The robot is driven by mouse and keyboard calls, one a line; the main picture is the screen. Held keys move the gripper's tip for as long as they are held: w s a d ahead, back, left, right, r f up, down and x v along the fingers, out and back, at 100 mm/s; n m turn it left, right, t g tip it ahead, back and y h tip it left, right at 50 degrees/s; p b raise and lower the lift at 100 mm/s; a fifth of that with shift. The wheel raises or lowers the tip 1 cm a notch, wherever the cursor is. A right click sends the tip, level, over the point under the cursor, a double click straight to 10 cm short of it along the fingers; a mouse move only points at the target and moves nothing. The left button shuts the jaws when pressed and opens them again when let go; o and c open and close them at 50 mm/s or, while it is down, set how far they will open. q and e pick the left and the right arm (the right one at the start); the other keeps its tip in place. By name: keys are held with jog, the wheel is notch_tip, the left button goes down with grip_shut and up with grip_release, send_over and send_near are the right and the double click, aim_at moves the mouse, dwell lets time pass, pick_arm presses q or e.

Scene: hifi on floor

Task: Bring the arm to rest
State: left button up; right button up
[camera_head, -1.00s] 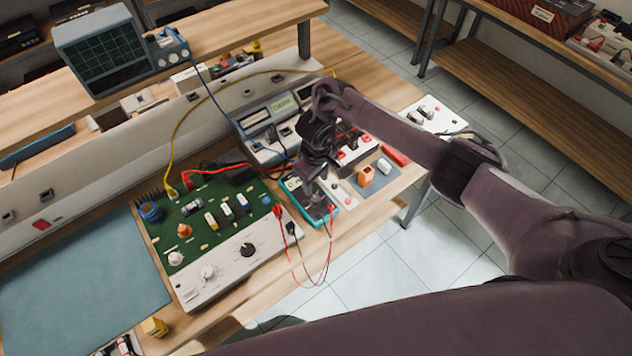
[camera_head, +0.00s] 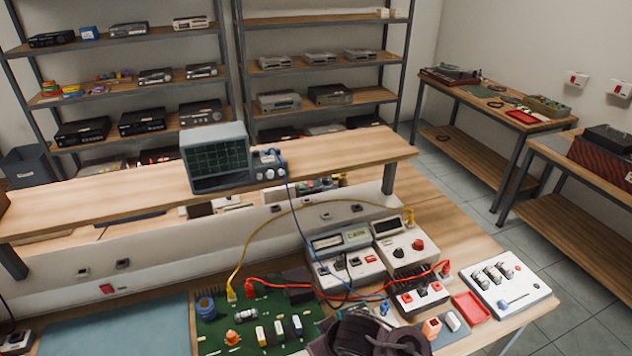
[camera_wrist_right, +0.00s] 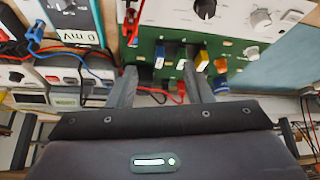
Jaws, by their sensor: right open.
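My right arm (camera_head: 368,336) shows only as a dark wrist part at the bottom edge of the head view, in front of the green circuit board (camera_head: 268,314). In the right wrist view my right gripper (camera_wrist_right: 159,82) is open, its two grey fingers apart with nothing held between them. The green board (camera_wrist_right: 222,52) with its coloured parts lies beyond the fingertips. The exact gap between fingers and board is hard to tell. The fingertips do not show in the head view. My left gripper is in neither view.
Bench meters (camera_head: 345,254) with red, yellow and blue leads stand behind the board. An oscilloscope (camera_head: 216,158) sits on the raised shelf. A red tray (camera_head: 471,307) and a white panel (camera_head: 505,284) lie to the right. A blue mat (camera_head: 130,331) lies bare at left.

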jog(key=s+d+r+m+g+h, duration=0.1)
jog(key=s+d+r+m, duration=0.15)
jog(key=s+d, duration=0.55)
jog(key=s+d+r+m+g+h, duration=0.15)
jog(key=s+d+r, duration=0.35)
jog(key=d, duration=0.5)
jog(key=s+f+b, duration=0.3)
jog(key=f+b, duration=0.5)
jog(key=f, duration=3)
jog(key=s+d+f+b, duration=0.1)
jog(key=s+f+b, duration=0.1)
jog(key=s+f, duration=0.7)
jog(key=s+d+f+g+b, duration=0.1)
jog(key=s+d+f+b, duration=0.1)
jog(key=s+f, duration=0.8)
notch_tip(320, 180, down, 5)
jog(key=shift+s+b, duration=0.3)
jog(key=shift+b, duration=0.55)
jog(key=shift+g+h, duration=0.25)
